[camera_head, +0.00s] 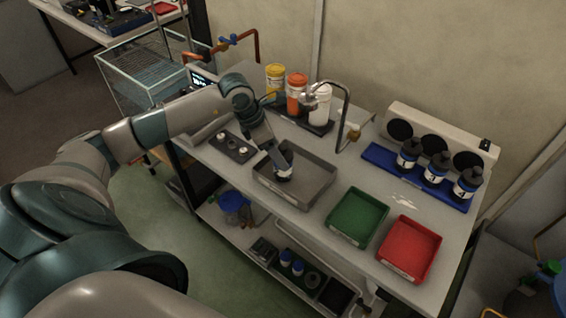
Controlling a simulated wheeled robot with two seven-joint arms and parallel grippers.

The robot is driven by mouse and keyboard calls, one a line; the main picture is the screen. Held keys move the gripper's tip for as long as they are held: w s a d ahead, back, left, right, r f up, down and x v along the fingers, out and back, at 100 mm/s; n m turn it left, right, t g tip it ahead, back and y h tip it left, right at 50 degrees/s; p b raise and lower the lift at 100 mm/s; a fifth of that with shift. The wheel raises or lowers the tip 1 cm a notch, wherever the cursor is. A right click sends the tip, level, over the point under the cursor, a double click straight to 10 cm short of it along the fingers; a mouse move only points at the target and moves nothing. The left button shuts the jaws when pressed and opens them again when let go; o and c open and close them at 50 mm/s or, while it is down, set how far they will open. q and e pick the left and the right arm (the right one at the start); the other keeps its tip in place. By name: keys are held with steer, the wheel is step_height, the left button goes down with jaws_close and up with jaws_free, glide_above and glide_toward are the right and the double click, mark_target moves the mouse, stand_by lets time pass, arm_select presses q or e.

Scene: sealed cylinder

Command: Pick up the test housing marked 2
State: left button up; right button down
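A dark cylindrical test housing (284,173) with a white label is in or just above the grey tray (318,187), and the mark on its label is too small to read. My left gripper (276,150) reaches down from the left and is right at the top of this housing. Its fingers are too small and dark to show whether they are closed on it. Three similar dark housings with white labels stand on the blue mat (378,154) at the right: one at the left (408,154), one in the middle (435,168), one at the right (467,186). My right gripper is not in view.
A green tray (357,217) and a red tray (409,248) sit right of the grey tray. A bent metal tap (346,103) stands behind it, near yellow, orange and white containers (296,92). A dark plate with knobs (232,147) lies left. A speaker-like white unit (440,135) backs the mat.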

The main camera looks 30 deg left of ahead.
arm_select(q)
steer(key=shift+w+d+f+p, duration=0.2)
steer(key=shift+f+p, duration=0.4)
steer(key=shift+p, duration=0.2)
steer(key=p+x, duration=0.1)
steer(key=x, duration=0.1)
steer(key=shift+w+f+p, duration=0.15)
steer(key=shift+f+p, duration=0.2)
steer(key=shift+f, duration=0.05)
steer(key=shift+w+d+f, duration=0.1)
steer(key=shift+f, duration=0.45)
steer(key=shift+r, duration=0.1)
steer(key=c, duration=1.5)
steer(key=shift+w+r, duration=0.1)
